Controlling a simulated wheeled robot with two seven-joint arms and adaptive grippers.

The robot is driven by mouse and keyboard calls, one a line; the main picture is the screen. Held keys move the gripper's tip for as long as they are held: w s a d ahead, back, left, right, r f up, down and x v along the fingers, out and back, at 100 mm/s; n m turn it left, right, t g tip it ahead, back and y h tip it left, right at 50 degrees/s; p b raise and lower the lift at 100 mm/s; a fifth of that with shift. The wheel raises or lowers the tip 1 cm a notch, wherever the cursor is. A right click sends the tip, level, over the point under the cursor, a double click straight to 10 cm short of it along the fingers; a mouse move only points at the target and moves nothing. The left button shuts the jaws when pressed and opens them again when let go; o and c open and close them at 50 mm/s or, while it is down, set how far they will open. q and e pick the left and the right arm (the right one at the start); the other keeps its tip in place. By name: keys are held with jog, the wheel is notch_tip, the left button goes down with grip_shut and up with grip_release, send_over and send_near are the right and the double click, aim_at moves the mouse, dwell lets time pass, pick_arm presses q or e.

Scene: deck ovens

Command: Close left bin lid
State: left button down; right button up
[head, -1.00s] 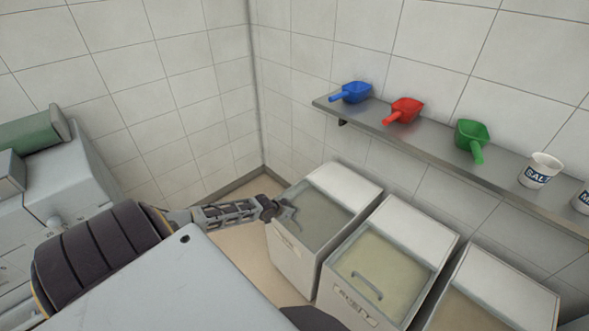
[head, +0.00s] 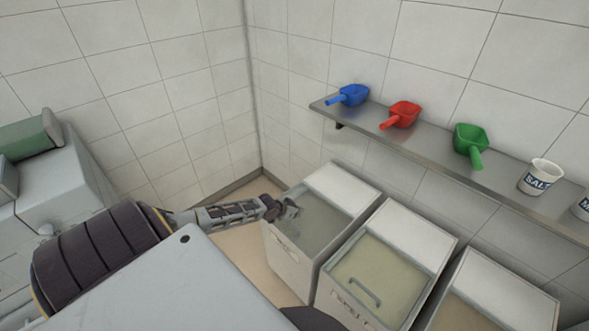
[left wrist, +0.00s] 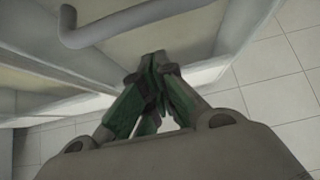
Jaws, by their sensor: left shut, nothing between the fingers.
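The left bin (head: 291,262) is a pale box in the corner, with a white rear top (head: 342,188) and a clear grey-green front lid panel (head: 318,232). I cannot tell from the head view whether this lid sits fully down. My left gripper (head: 290,211) is over the left side of the lid, hiding part of it. In the left wrist view, the left gripper's green-padded fingers (left wrist: 157,60) are together and empty, beside a pale surface. A grey bar handle (left wrist: 125,22) crosses above them, apart from the fingertips. My right gripper is not in view.
A middle bin (head: 375,275) with a handled clear lid and a right bin (head: 503,285) stand close beside it. A wall shelf (head: 430,152) above holds blue, red and green scoops and white tubs. Tiled walls meet behind the left bin.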

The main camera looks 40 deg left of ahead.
pick_arm(q)
jog(key=shift+w+r, duration=0.15)
jog(key=p+v, duration=0.1)
jog(key=v, duration=0.9)
dwell(0.8)
dwell(0.7)
